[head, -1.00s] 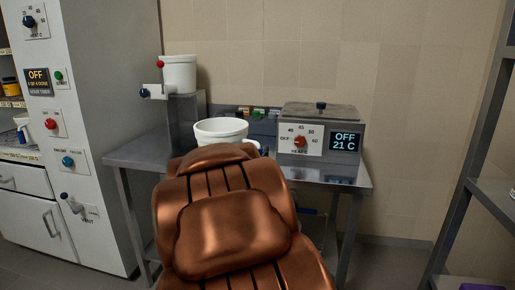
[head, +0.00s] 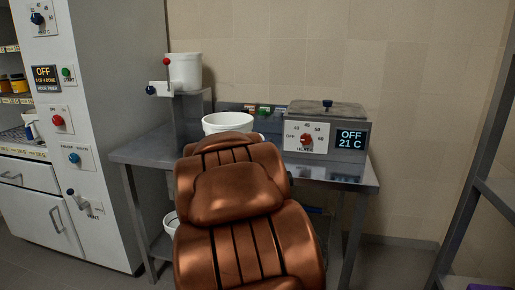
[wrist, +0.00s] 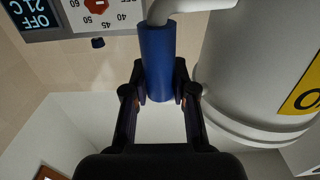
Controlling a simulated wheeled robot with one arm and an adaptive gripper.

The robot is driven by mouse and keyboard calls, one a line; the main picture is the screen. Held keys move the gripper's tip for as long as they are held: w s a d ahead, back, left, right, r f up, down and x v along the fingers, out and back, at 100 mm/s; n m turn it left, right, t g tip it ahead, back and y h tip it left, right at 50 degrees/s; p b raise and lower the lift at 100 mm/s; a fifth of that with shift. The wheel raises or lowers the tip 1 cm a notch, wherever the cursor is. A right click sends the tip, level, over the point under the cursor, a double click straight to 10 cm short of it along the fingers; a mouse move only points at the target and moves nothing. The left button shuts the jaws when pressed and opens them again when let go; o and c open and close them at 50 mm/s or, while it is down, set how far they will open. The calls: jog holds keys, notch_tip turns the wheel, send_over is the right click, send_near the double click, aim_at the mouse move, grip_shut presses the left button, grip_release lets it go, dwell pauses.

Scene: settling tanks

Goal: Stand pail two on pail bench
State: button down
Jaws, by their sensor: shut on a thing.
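My gripper (wrist: 160,88) is shut on a blue handle grip (wrist: 157,60) in the wrist view. The grip sits on a pale bent handle that joins a large whitish pail (wrist: 240,75) at the right of that view. A yellow label on the pail shows only an "O"; the rest is cut off. In the head view the white rim of a pail (head: 228,122), likely the held one, shows beyond my arm over the metal bench (head: 140,150). My arm hides its lower part and my gripper there. I cannot tell whether its base touches the bench.
A heater box (head: 327,130) reading OFF 21 C stands on the bench's right. A white vessel with a red-knobbed lever (head: 185,71) stands on a grey stand at the left. Another white container (head: 170,222) is low under the bench. A white cabinet (head: 75,140) is at left, a rack (head: 478,160) at right.

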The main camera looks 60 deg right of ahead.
jog(key=shift+w+d+f+b, duration=0.3)
jog(key=shift+w+d+f, duration=0.35)
jog(key=shift+w+d, duration=0.6)
jog(key=shift+w+d+f+b, duration=0.3)
jog(key=shift+w+d+f, duration=0.5)
jog(key=shift+d, duration=0.7)
jog(key=shift+w+d+f+b, duration=0.3)
jog(key=shift+w+d+f, duration=0.25)
jog(key=shift+w+d, duration=0.75)
jog(key=shift+s+f, duration=0.1)
jog(key=c, duration=0.9)
grip_release()
jog(key=shift+c, duration=0.2)
jog(key=shift+f+b, duration=0.25)
jog(key=shift+b, duration=0.4)
jog(key=shift+a+r, duration=0.15)
jog(key=shift+a, duration=0.05)
jog(key=p+v, duration=0.2)
jog(key=v, duration=0.5)
jog(key=shift+a, duration=0.25)
